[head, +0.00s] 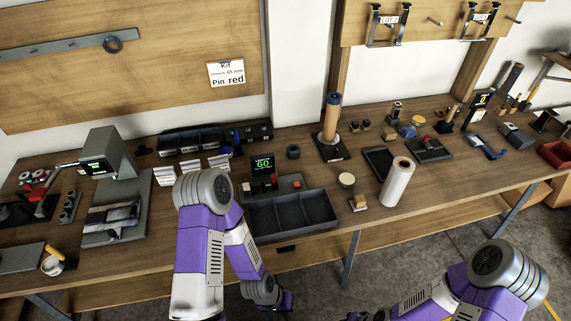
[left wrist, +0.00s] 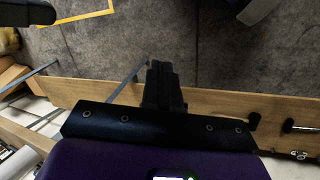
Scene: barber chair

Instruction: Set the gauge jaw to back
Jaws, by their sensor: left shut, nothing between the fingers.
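A small black device with a green display reading 60 (head: 263,165) stands at the middle of the bench, with a red part on its grey base. A larger grey stand with a small lit screen (head: 110,155) is at the left. I cannot tell for sure which one carries the gauge jaw, and no jaw position can be made out. My left gripper (head: 284,303) hangs low in front of the bench, away from both devices. In the left wrist view its dark fingers (left wrist: 162,85) are shut and empty. My right gripper is mostly cut off at the bottom of the head view (head: 365,316).
A dark divided tray (head: 290,229) lies at the front edge below the display device. A wall note (head: 226,73) reads 65 mm and pin red. Floor shows below the front edge.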

